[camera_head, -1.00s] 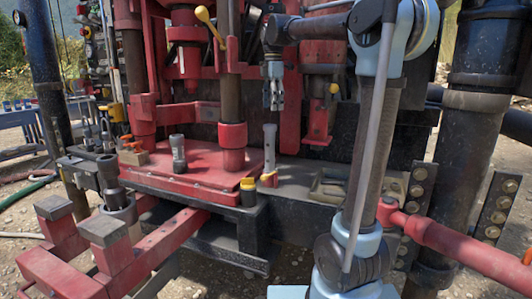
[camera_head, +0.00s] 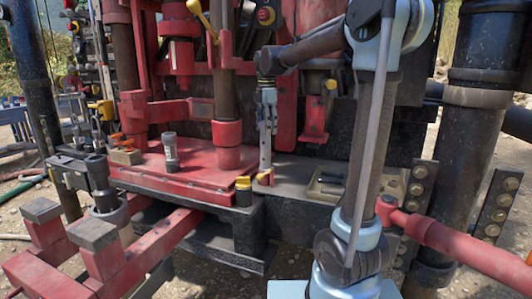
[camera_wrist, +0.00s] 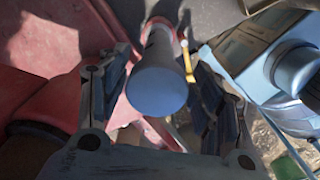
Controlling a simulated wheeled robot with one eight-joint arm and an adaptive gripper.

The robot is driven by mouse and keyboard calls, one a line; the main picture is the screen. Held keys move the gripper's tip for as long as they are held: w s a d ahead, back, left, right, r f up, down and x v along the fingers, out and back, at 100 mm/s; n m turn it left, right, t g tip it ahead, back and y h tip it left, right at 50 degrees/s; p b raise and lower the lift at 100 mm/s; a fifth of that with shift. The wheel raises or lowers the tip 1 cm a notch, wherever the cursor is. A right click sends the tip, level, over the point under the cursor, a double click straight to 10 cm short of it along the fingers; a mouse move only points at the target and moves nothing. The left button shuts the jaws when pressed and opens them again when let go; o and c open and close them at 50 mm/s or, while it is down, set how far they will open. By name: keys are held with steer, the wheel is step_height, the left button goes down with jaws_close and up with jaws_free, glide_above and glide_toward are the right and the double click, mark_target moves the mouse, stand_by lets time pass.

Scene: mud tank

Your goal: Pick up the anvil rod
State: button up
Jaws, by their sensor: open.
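The anvil rod (camera_head: 265,153) is a grey metal cylinder standing upright by the right edge of the red deck, with a red and yellow piece at its foot. In the wrist view the rod (camera_wrist: 158,92) is seen from above, its round blue-grey end large between my two dark fingers. My gripper (camera_head: 266,112) points straight down over the rod's top with its fingers on either side. It is open, with a gap visible on the right side in the wrist view. Whether a finger touches the rod I cannot tell.
A shorter grey cylinder (camera_head: 171,156) stands on the red deck (camera_head: 195,172). A black pot with a yellow top (camera_head: 243,191) is in front of the rod. A shallow tray (camera_head: 317,188) lies to the right. Red and dark machine columns rise close behind.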

mark_target(266, 139)
steer(key=shift+a+f, duration=0.15)
steer(key=shift+f, duration=2.8)
steer(key=shift+w, duration=0.1)
jaws_close()
